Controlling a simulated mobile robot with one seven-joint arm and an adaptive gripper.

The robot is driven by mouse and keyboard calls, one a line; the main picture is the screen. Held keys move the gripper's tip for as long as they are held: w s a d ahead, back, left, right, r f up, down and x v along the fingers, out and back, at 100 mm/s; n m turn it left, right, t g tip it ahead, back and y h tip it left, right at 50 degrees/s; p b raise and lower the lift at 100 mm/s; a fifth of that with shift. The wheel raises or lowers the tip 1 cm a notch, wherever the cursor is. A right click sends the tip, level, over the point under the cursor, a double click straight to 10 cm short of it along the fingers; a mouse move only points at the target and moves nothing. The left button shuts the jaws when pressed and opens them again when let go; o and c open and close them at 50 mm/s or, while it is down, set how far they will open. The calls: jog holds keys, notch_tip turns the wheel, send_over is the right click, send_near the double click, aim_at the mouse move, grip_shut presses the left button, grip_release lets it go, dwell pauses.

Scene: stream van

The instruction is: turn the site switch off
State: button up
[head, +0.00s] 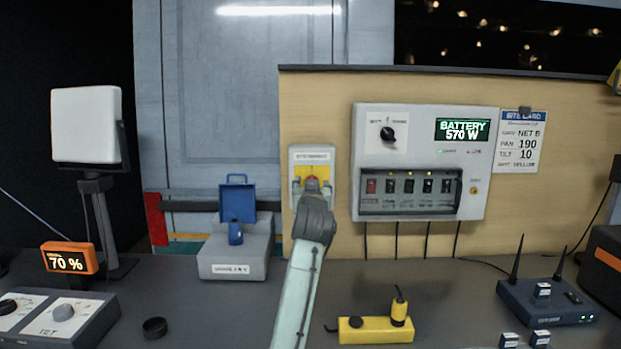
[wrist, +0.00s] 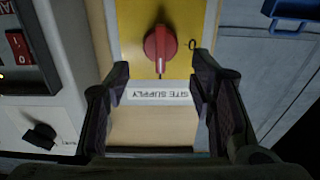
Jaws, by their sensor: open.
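The site switch is a red rotary knob (wrist: 160,42) on a yellow plate (wrist: 128,22), with a label reading "SITE SUPPLY" (wrist: 158,97) that appears upside down in the wrist view. Its narrow end points toward the label. In the head view, the switch panel (head: 301,153) is on the tan board, and my arm covers its lower part. My gripper (head: 312,192) is in front of the panel. In the wrist view, my gripper (wrist: 159,68) is open, one finger to each side of the knob's line.
A yellow device (head: 375,330) and a router (head: 530,305) are on the counter.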

jog(key=shift+w+p, duration=0.45)
jog(key=shift+w, duration=1.5)
jog(key=shift+c, duration=0.4)
jog(key=c, duration=1)
jog(key=shift+n, duration=0.4)
jog(key=shift+a+f+n+p, duration=0.2)
jog(key=shift+n, duration=2.65)
jog(key=shift+a+f+n+p, duration=0.15)
jog(key=shift+n+p, duration=0.1)
jog(key=shift+n, duration=2.65)
jog(key=shift+a+f+n+p, duration=0.2)
jog(key=shift+n, duration=2.65)
